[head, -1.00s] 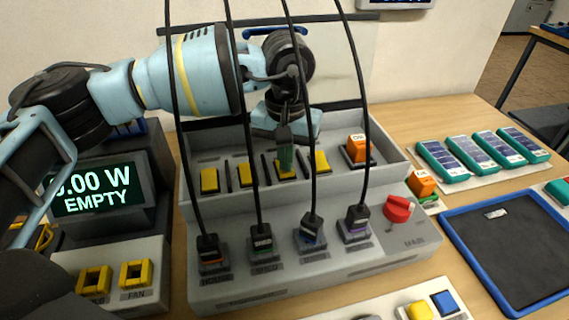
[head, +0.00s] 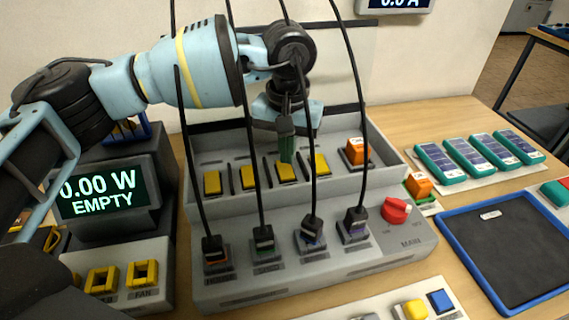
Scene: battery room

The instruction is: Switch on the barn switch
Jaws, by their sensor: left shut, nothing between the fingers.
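A grey panel (head: 310,270) on the wooden table carries a row of yellow switches: the first (head: 212,183), the second (head: 249,176), the third (head: 288,171) and the fourth (head: 320,164). The labels are too small to read, so I cannot tell which is the barn switch. My left gripper (head: 287,150) points down, shut and empty, just behind and above the third yellow switch. Whether it touches that switch is unclear. Whether each switch is on or off is unclear. My right gripper is not in view.
Several plugs with black cables (head: 264,238) stand along the panel's front; the cables rise past my left arm. A red knob (head: 395,211) and an orange block (head: 357,152) are at the right. A display (head: 105,190) reads "0.00 W EMPTY". A blue-rimmed tray (head: 445,227) lies right.

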